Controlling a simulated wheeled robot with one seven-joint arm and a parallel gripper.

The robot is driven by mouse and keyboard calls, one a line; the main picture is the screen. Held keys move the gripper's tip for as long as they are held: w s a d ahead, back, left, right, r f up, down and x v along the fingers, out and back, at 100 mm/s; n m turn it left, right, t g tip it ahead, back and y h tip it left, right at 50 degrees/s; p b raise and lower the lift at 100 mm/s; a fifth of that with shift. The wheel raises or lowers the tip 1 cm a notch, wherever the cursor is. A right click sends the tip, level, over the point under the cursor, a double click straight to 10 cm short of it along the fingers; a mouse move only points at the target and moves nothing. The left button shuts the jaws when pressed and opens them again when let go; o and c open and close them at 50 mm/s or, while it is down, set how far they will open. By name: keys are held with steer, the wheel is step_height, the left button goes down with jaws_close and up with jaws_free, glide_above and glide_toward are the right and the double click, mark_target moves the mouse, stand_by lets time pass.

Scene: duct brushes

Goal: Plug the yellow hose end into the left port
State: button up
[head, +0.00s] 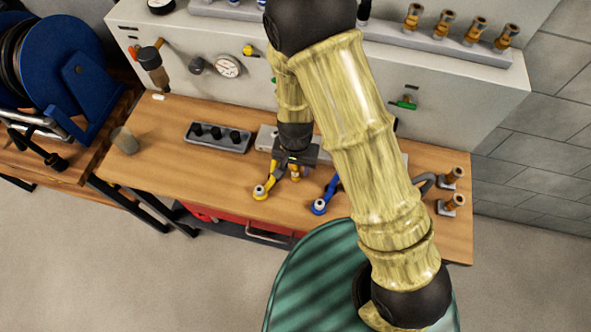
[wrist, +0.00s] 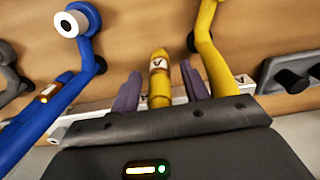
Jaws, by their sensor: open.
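A yellow hose (head: 271,178) rises from a white-capped mount near the table's front edge; it also shows in the wrist view (wrist: 212,55). My gripper (head: 294,169) is low over the table, just right of this hose. I cannot tell which fitting is the left port.
A blue hose (head: 329,190) stands close on the right. A pale rack (wrist: 75,128) lies under my gripper. A grey tray (head: 218,137) with black knobs is to the left, a cup (head: 125,140) beyond it. Brass fittings (head: 453,177) stand at the right. My arm hides the middle-right.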

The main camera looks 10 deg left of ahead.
steer(key=shift+f, duration=0.7)
steer(key=shift+r, duration=0.1)
stand_by(0.7)
jaws_close()
steer(key=shift+r+p, duration=2.85)
steer(key=shift+r, duration=0.15)
